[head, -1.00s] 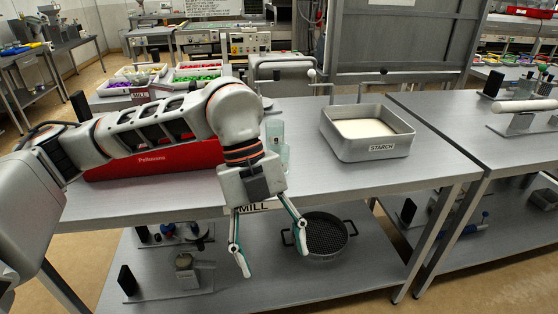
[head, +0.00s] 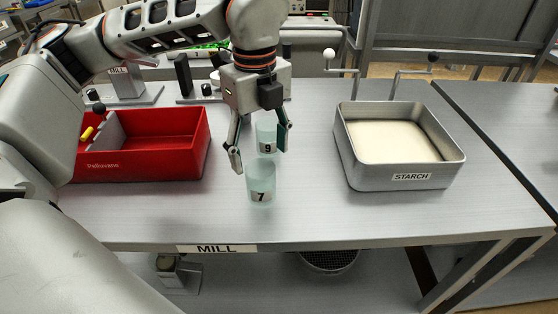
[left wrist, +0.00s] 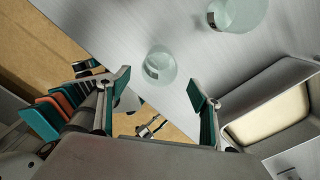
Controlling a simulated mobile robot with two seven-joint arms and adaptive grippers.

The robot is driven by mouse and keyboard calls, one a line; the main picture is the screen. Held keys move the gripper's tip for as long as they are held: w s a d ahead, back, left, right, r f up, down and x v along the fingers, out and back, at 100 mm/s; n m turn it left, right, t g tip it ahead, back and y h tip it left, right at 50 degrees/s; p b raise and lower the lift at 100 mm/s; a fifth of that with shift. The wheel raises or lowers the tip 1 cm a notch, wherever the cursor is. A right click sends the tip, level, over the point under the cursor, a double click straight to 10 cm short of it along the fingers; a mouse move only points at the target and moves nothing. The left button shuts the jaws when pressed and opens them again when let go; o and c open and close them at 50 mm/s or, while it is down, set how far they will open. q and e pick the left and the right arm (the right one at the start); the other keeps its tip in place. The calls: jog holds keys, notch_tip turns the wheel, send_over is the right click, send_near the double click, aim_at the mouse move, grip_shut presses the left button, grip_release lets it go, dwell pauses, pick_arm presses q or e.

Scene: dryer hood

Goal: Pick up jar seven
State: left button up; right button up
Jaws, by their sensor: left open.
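Jar seven (head: 260,187) is a pale, translucent greenish cup with a "7" label, standing upright on the table near its front edge. In the left wrist view, jar seven (left wrist: 162,62) appears beyond and between the fingertips. A similar jar labelled "9" (head: 266,133) stands just behind it and also shows at the top of the left wrist view (left wrist: 238,12). My left gripper (head: 259,154) points down with fingers spread, above and slightly behind jar seven. It is open and empty (left wrist: 160,84). One finger partly overlaps jar nine in the head view. My right gripper is not in view.
A grey STARCH tray (head: 413,180) of pale powder stands to the right. A red bin (head: 165,158) stands to the left. The table's front edge carries a MILL label (head: 217,249). The table between jar seven and the tray is clear.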

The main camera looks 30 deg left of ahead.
aim_at(260, 168)
pick_arm(q)
jog(key=shift+w+f, duration=0.1)
jog(key=shift+w, duration=0.15)
jog(key=shift+f, duration=0.35)
jog(key=shift+s+f, duration=0.2)
jog(key=shift+f, duration=0.6)
jog(key=shift+s+a+f, duration=0.1)
jog(key=shift+f, duration=0.3)
notch_tip(260, 168, down, 4)
jog(key=shift+a+f, duration=0.1)
jog(key=shift+f, duration=0.1)
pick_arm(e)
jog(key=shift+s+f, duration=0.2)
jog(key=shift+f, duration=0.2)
pick_arm(q)
jog(key=c, duration=1.2)
